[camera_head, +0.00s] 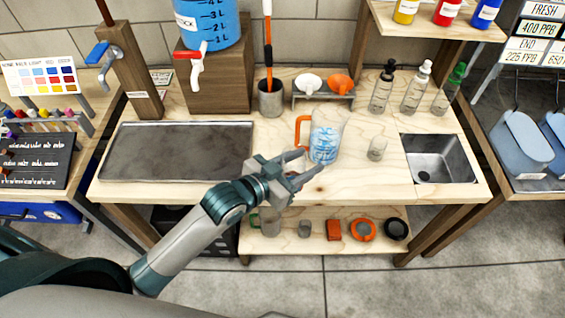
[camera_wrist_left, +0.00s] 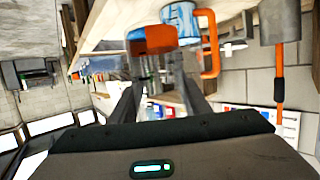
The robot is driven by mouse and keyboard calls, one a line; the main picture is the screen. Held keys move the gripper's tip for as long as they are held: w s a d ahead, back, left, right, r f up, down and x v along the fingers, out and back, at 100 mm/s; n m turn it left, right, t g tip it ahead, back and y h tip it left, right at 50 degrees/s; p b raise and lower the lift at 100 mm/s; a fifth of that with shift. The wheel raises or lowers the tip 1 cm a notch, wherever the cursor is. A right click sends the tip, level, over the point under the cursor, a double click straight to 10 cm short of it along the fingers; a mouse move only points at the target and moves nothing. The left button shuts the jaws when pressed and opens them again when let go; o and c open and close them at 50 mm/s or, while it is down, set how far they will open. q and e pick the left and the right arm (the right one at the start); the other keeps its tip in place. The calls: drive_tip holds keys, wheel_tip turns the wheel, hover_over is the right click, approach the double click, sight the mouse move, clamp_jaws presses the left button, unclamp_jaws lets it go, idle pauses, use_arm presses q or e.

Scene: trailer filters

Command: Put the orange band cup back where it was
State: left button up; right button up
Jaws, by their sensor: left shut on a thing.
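My left gripper (camera_head: 308,162) is above the front middle of the wooden table, in front of the pitcher. In the head view the fingers hide most of this cup; only a little orange shows. My right gripper is in neither view.
A clear pitcher (camera_head: 324,145) with an orange handle and blue marking stands just behind the gripper. A metal tray (camera_head: 178,152) lies left, a sink (camera_head: 437,158) right. The lower shelf (camera_head: 281,243) holds several small items.

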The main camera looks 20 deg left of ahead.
use_arm(q)
drive_tip(key=shift+w+a+f+p, duration=0.45)
drive_tip(key=shift+w+a+f, duration=0.6)
drive_tip(key=shift+f, duration=0.35)
drive_tip(key=shift+w+a+f+p, duration=0.45)
drive_tip(key=shift+w+a+f, duration=0.35)
drive_tip(key=shift+a+f, duration=0.5)
drive_tip(key=shift+w+a+f+p, duration=0.45)
drive_tip(key=shift+w+a+f, duration=0.55)
drive_tip(key=shift+f, duration=0.9)
drive_tip(key=shift+f, duration=0.15)
drive_tip(key=o, duration=1.3)
